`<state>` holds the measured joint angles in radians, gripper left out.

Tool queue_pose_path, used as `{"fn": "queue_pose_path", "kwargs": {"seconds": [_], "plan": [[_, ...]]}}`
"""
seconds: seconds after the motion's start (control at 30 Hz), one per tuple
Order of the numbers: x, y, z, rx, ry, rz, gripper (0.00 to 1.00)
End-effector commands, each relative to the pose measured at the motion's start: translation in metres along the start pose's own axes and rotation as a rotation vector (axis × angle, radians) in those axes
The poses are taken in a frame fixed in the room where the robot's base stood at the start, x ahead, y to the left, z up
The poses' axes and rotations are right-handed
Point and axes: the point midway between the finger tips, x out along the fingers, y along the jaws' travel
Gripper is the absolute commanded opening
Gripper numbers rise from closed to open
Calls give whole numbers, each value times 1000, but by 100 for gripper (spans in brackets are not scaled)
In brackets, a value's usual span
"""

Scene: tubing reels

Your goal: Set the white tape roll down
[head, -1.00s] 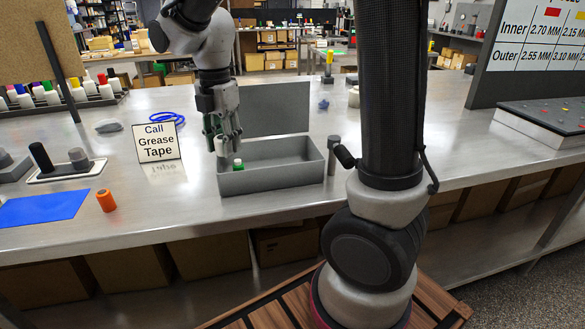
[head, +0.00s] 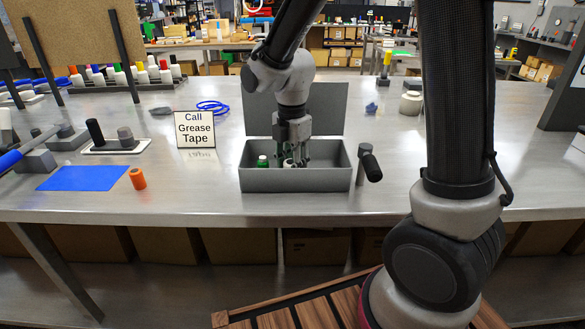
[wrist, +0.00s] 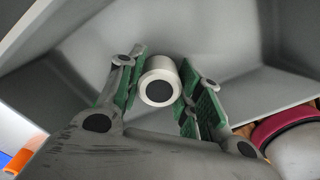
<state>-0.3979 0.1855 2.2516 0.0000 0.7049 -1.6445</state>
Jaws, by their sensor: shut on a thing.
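The white tape roll (wrist: 159,82) is between the green-padded fingers of my gripper (wrist: 162,92) in the wrist view, its dark-centred end facing the camera. In the head view my gripper (head: 294,163) reaches down into the open grey box (head: 296,181), with its fingertips below the front rim. A bit of the white roll (head: 288,163) shows there between the fingers. My gripper is shut on the roll. Whether the roll touches the box floor is hard to tell. A green-capped bottle (head: 263,162) stands in the box to the left of my gripper.
The box lid (head: 345,108) stands open behind. A dark-handled tool (head: 370,164) stands just right of the box. A sign (head: 195,130), an orange roll (head: 137,179) and a blue mat (head: 83,178) are to the left. The box's right part looks free.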

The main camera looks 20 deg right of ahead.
Motion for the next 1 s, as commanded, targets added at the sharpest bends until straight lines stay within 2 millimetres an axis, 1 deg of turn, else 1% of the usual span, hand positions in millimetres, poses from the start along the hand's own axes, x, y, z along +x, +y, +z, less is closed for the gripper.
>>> {"fn": "queue_pose_path", "kwargs": {"seconds": [0.03, 0.1, 0.33, 0.47, 0.5, 0.57, 0.6, 0.87, 1.0], "plan": [[6, -1, 0, 0, 0, -3, 12], [9, 0, 0, 0, 0, 1, 12], [9, 0, 0, 0, 0, 1, 12], [12, 0, 0, 0, 0, 0, 12], [12, 0, 0, 0, 0, 1, 42], [12, 0, 0, 0, 0, 1, 53], [12, 0, 0, 0, 0, 1, 57], [11, 0, 0, 0, 0, 1, 57], [4, 1, 0, 0, 0, 4, 57]]}}
